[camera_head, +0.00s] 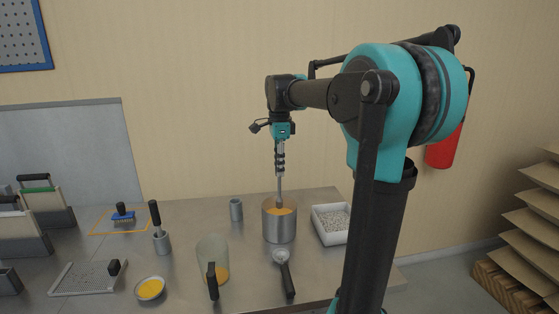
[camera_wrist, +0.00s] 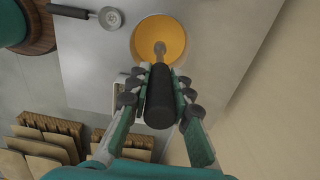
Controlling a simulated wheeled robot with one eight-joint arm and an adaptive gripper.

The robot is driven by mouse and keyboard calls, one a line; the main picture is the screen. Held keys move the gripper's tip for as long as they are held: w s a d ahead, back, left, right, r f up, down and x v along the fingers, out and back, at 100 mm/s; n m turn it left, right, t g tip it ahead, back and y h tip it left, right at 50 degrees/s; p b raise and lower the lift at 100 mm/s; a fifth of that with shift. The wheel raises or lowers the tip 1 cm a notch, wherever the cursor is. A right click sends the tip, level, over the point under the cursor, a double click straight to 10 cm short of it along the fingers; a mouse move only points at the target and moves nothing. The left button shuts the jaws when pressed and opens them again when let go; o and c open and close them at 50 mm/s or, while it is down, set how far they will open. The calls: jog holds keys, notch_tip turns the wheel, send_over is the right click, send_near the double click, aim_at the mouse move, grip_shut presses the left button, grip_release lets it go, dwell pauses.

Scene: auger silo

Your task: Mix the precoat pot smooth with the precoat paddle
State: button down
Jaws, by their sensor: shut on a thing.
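The precoat pot (camera_head: 278,224) is a steel cylinder near the right part of the bench with orange contents. In the wrist view its orange contents (camera_wrist: 150,32) fill the round opening. My gripper (camera_head: 280,166) is above the pot, pointing down. In the wrist view my gripper (camera_wrist: 160,95) is shut on the black handle of the precoat paddle (camera_wrist: 160,105). The paddle's grey shaft (camera_head: 279,188) reaches down into the pot. Its lower end is hidden in the orange contents.
A white tray of pale granules (camera_head: 332,222) stands right of the pot and a small steel cup (camera_head: 236,210) to its left. A perforated plate (camera_head: 88,278) lies farther left.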

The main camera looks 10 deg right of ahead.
aim_at(279, 200)
jog(key=shift+f, duration=4.6)
